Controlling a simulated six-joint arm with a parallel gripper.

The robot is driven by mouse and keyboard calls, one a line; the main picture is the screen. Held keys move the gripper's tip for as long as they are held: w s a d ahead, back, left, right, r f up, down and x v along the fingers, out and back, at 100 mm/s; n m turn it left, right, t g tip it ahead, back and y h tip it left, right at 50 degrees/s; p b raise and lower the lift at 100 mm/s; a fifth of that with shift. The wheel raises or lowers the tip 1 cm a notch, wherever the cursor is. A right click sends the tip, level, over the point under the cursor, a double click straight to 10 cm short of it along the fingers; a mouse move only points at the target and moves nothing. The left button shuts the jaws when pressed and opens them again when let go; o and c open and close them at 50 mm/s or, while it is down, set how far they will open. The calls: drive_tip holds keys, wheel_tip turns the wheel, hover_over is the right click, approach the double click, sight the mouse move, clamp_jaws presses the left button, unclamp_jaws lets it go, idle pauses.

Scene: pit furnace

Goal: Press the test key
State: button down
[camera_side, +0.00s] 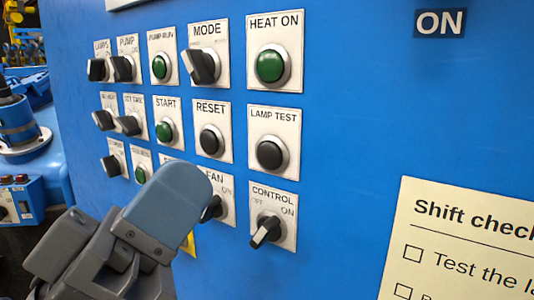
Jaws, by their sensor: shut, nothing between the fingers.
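The lamp test key is a round black push button (270,154) in a pale ring on a white plate marked LAMP TEST, on the blue panel (340,130). My gripper (185,190) is shut and empty, at the lower left of the key in the picture. It is in front of the panel's lower row and hides part of that row, including part of the FAN switch (211,208). The key is fully in view and my gripper covers no part of it. I cannot tell how far the gripper is from the panel surface.
Close around the key are the green HEAT ON lamp (270,66) above, the black RESET button (211,141) to the left and the CONTROL switch (266,232) below. A shift check sheet (460,245) is at the right. Bare panel lies between.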

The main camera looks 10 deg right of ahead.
drive_tip(key=shift+w+d, duration=1.95)
drive_tip(key=shift+w+d, duration=0.1)
idle(0.6)
drive_tip(key=shift+w+d, duration=0.2)
drive_tip(key=shift+w+d, duration=0.25)
idle(0.8)
drive_tip(key=shift+s+a, duration=0.55)
drive_tip(key=shift+a, duration=0.05)
drive_tip(key=shift+s, duration=0.1)
idle(0.3)
drive_tip(key=s+a, duration=0.3)
drive_tip(key=shift+s+a, duration=0.2)
drive_tip(key=shift+a, duration=0.05)
